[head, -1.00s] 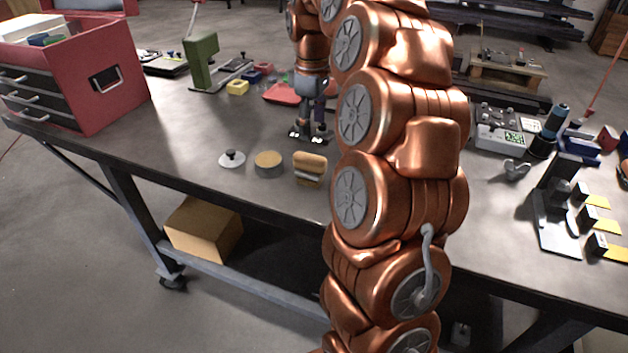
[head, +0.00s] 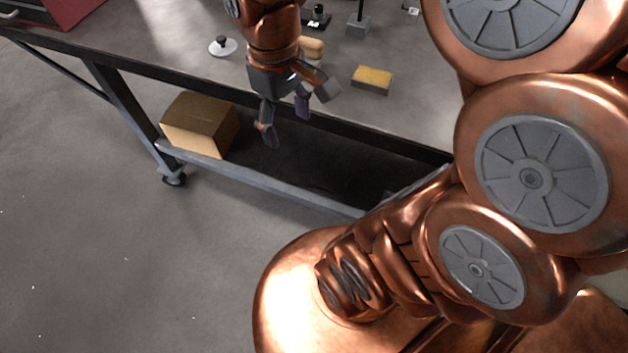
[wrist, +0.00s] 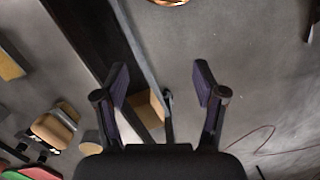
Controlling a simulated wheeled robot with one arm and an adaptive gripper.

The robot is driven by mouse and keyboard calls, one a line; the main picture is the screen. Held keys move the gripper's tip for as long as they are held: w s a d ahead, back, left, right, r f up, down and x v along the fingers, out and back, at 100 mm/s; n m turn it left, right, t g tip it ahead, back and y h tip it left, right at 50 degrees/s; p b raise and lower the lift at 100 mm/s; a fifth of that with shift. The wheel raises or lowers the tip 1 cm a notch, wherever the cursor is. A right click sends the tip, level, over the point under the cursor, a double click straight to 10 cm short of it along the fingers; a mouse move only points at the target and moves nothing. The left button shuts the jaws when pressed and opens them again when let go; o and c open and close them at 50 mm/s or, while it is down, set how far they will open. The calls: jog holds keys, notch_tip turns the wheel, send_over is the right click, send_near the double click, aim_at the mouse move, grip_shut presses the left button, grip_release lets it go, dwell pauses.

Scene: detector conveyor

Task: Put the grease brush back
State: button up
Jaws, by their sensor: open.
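A tan, wooden-topped, brush-like thing (head: 312,46) sits on the bench, partly hidden behind my gripper in the head view. It looks like the grease brush, but I cannot be sure. What seems the same thing shows at the left of the wrist view (wrist: 50,131). My gripper (head: 287,117) is open and empty, its fingers pointing down, apart from the brush and by the bench's front edge. In the wrist view, my gripper (wrist: 160,82) has nothing between its fingers; the bench edge and floor lie beyond.
A yellow-topped block (head: 373,78) sits right of the brush, near the bench edge. A white disc with a black knob (head: 222,46) is to the left. A cardboard box (head: 200,125) is below the bench. The floor in front is clear.

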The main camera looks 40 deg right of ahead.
jog(key=s+a+f+m, duration=0.2)
jog(key=s+f, duration=0.3)
jog(key=s, duration=0.5)
jog(key=shift+s+m+g, duration=0.2)
jog(key=shift+m+g, duration=0.1)
jog(key=shift+m, duration=0.1)
